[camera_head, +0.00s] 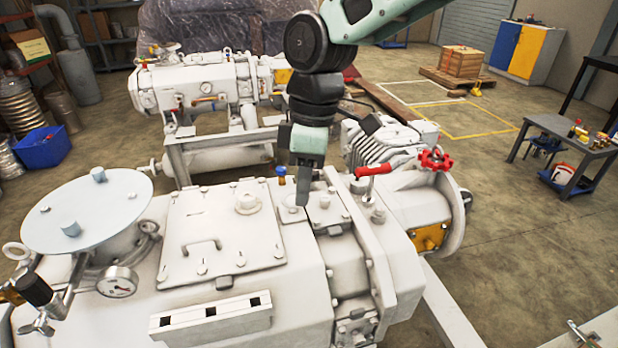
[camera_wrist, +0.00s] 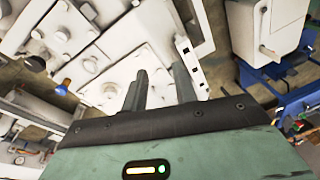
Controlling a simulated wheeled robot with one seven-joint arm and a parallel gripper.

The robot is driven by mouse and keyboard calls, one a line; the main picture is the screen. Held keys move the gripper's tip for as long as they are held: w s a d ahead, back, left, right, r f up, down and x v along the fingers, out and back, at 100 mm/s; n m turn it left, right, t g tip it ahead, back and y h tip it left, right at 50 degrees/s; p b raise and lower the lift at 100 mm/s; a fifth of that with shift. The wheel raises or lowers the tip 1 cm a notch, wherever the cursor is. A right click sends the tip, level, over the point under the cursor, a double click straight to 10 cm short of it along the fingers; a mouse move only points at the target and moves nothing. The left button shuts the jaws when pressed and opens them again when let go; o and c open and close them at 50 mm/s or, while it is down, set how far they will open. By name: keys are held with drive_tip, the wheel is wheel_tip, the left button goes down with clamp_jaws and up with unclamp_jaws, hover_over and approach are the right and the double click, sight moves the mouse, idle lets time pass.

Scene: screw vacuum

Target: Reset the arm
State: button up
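My gripper (camera_head: 302,198) hangs from my arm over the middle of the white vacuum pump (camera_head: 180,290) in the head view, fingers pointing down. Its tips are near the right edge of the square cover plate (camera_head: 222,232); whether they touch the pump I cannot tell. In the wrist view the two dark fingers of my gripper (camera_wrist: 160,88) stand apart with nothing seen between them. A white strip with several dark square holes (camera_head: 210,320) lies at the pump's front; it also shows in the wrist view (camera_wrist: 190,58).
A red-handled valve (camera_head: 373,170) and a red handwheel (camera_head: 436,160) rise right of my gripper. A blue-topped fitting (camera_head: 281,174) stands close on its left. A round flange plate (camera_head: 87,212) with a gauge (camera_head: 117,281) is at left. Open floor (camera_head: 530,240) lies to the right.

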drive_tip(key=s+d+f+m, duration=0.1)
drive_tip(key=s+d+m, duration=0.3)
drive_tip(key=s, duration=0.5)
drive_tip(key=s+d+f+m+t, duration=0.1)
drive_tip(key=s+d+m, duration=0.4)
drive_tip(key=s+d, duration=0.3)
drive_tip(key=s, duration=0.2)
drive_tip(key=shift+s+h, duration=0.3)
drive_tip(key=shift+h, duration=0.1)
